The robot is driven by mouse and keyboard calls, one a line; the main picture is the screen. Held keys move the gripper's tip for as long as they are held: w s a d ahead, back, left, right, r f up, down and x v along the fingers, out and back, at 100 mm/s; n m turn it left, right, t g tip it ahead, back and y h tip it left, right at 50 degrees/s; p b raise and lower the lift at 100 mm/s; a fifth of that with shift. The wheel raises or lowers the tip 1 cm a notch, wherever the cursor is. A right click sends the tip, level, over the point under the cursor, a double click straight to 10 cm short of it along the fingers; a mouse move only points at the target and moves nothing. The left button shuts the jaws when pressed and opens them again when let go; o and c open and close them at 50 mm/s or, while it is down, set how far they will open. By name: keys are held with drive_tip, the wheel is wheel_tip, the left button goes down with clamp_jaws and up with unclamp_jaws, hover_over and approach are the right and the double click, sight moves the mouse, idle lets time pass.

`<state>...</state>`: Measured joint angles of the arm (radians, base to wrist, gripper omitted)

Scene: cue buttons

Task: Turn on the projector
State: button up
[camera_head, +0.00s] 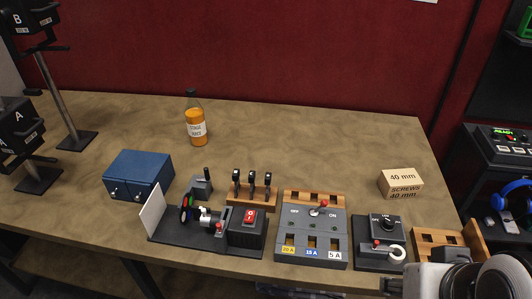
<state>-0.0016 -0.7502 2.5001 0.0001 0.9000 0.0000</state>
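What looks like the projector (247,239) is a dark box with a red rocker switch (249,217) on top, at the front middle of the table. It stands on a dark base with a lens, a coloured wheel (186,208) and an upright white screen (153,211). I cannot read the switch's position. My white and black arm end (440,283) is at the bottom right corner, well to the right of the projector. Its fingers are not clearly visible.
A fuse panel (312,235) with a red-tipped lever stands right of the projector, then a knob box (378,258). Behind are a lever box (201,189) and a wooden rack (254,204). A blue box (139,173), bottle (196,122) and screw box (401,184) stand around.

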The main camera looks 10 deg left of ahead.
drive_tip(key=shift+a, duration=0.15)
drive_tip(key=w+a+f, duration=0.1)
drive_tip(key=w+a, duration=0.4)
drive_tip(key=a, duration=0.4)
drive_tip(key=w+a+f, duration=0.2)
drive_tip(key=w+a, duration=0.4)
drive_tip(key=a, duration=0.4)
drive_tip(key=w+a+f+g, duration=0.1)
drive_tip(key=w+a, duration=0.5)
drive_tip(key=a, duration=0.3)
drive_tip(key=shift+w+a+f, duration=0.15)
drive_tip(key=shift+w+a, duration=0.05)
drive_tip(key=shift+a, duration=0.15)
drive_tip(key=shift+f, duration=0.15)
